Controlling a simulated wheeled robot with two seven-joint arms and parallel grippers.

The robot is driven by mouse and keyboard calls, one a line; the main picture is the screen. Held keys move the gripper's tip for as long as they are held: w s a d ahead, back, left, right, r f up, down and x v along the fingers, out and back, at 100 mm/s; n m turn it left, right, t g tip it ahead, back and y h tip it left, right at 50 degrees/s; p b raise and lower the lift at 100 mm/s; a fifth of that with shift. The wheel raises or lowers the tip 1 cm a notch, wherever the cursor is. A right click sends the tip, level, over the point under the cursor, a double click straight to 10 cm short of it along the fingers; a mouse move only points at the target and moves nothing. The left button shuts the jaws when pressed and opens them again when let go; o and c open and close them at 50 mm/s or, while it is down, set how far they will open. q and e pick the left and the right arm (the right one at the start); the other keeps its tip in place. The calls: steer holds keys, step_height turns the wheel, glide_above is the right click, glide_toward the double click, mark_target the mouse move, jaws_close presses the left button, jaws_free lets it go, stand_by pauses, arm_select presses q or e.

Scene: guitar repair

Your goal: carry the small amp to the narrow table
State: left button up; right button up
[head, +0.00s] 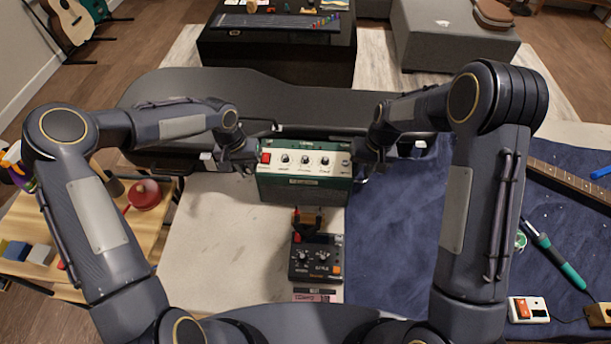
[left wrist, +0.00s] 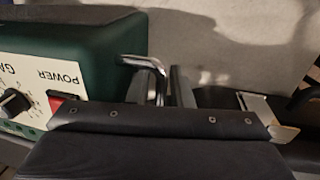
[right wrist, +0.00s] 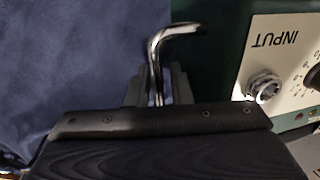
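The small amp (head: 304,188) is a green box with a cream control panel, several knobs and a red power switch. It is upright, between my two grippers. My left gripper (head: 243,160) has its fingers closed around the bent metal handle (left wrist: 148,75) on the amp's power-switch side. My right gripper (head: 372,158) has its fingers closed around the metal handle (right wrist: 160,50) on the input side. The amp's underside is hidden, and I cannot tell whether it touches the bench. A light wooden table (head: 165,222) is at the left; I cannot tell whether it is the narrow table.
The pale bench (head: 205,250) carries a black pedal (head: 315,262) in front of the amp and a blue mat (head: 395,215) at right. A soldering iron (head: 553,255) and guitar neck (head: 575,183) lie on the mat. Coloured blocks and a red item (head: 145,195) occupy the wooden table.

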arm_select(q)
steer(key=shift+c, duration=0.5)
arm_select(e)
steer(key=shift+c, duration=0.5)
arm_select(q)
jaws_close()
arm_select(e)
jaws_close()
arm_select(q)
steer(key=shift+w+r, duration=0.15)
steer(key=shift+r, duration=0.05)
arm_select(e)
steer(key=shift+w+r, duration=0.15)
steer(key=shift+r, duration=0.1)
